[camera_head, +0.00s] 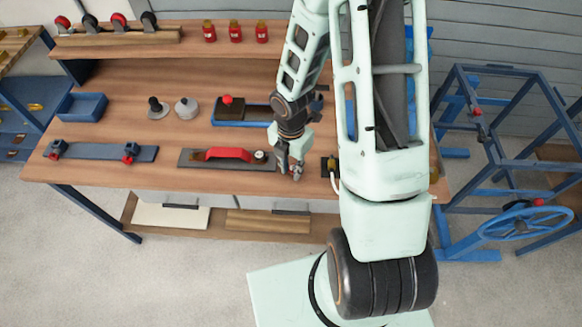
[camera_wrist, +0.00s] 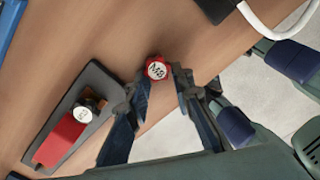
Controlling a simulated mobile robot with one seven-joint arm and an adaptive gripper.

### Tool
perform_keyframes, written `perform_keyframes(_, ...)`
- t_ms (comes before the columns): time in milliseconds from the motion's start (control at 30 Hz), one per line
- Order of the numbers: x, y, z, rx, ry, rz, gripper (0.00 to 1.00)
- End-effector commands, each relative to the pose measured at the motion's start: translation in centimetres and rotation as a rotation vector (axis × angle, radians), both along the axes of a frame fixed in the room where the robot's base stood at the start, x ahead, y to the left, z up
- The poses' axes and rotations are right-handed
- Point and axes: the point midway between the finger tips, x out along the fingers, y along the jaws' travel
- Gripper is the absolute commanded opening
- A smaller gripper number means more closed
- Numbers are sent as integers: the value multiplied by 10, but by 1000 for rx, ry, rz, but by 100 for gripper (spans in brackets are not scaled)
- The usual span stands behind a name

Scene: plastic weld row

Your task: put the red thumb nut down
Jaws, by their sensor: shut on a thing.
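The red thumb nut (camera_wrist: 156,66) shows in the wrist view, with a pale round top face marked M8. My gripper (camera_wrist: 159,79) is shut on it, its dark fingertips on either side of the nut. In the head view my gripper (camera_head: 291,170) is over the front part of the wooden bench (camera_head: 130,178), just right of the grey plate with a red handle. The nut cannot be made out there. I cannot tell whether the nut touches the bench top.
The grey plate (camera_head: 197,158) carries a red handle (camera_head: 228,153) and a pale-topped knob (camera_head: 260,156). A blue bar with red knobs (camera_head: 95,151) lies further left. A small dark block (camera_head: 330,165) with a pale cable is right of my gripper. Bare wood lies in front of the plate.

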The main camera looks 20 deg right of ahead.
Motion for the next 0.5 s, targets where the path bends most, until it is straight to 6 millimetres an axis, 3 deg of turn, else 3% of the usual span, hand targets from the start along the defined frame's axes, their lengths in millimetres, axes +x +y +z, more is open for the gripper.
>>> perform_keyframes(300,0,0,-5,1,-1,0,0)
perform_keyframes(333,0,0,-4,1,-1,0,23)
perform_keyframes(500,0,0,-3,1,-1,-1,39)
